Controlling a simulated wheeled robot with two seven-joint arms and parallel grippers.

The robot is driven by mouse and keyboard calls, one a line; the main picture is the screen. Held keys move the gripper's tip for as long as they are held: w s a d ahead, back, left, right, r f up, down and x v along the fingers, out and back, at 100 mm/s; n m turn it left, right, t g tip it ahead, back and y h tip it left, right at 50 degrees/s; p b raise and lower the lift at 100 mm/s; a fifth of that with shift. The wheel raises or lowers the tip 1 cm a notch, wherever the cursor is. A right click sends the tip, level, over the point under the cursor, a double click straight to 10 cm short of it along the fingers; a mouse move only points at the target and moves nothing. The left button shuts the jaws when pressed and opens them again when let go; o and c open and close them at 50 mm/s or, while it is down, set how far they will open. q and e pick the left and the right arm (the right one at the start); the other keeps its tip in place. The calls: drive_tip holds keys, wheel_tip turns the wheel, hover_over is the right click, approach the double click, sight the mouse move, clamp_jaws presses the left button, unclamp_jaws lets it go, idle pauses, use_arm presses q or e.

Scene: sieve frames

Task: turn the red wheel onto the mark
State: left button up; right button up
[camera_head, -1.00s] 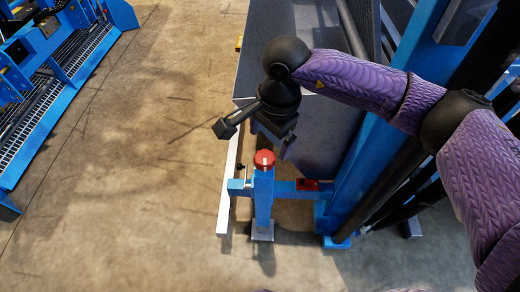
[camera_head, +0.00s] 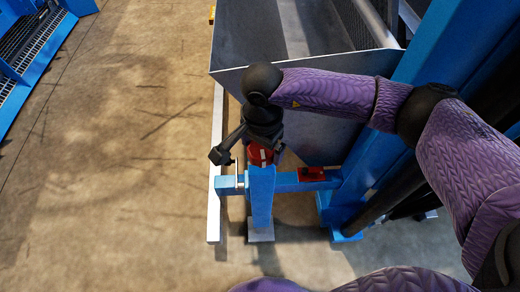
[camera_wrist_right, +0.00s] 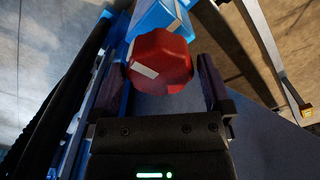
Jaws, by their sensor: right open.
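The red wheel (camera_head: 260,156) sits on top of a blue post (camera_head: 262,195), partly hidden under my right gripper (camera_head: 265,148) in the head view. The open fingers of my right gripper (camera_wrist_right: 160,80) lie on either side of the wheel, with a visible gap on the right; contact on the left is unclear. A pale patch (camera_wrist_right: 173,24) shows on the blue post beyond the wheel. My left gripper is out of view.
A blue crossbar (camera_head: 290,182) carrying a small red box (camera_head: 311,174) joins the post to a thick blue column (camera_head: 400,120). A grey metal hopper (camera_head: 310,125) stands behind the wheel. A white rail (camera_head: 215,190) runs along the left. Open concrete floor lies further left.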

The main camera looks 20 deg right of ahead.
drive_tip(key=shift+f, duration=0.45)
drive_tip(key=shift+r, duration=0.1)
drive_tip(key=shift+c, duration=0.3)
drive_tip(key=c, duration=0.9)
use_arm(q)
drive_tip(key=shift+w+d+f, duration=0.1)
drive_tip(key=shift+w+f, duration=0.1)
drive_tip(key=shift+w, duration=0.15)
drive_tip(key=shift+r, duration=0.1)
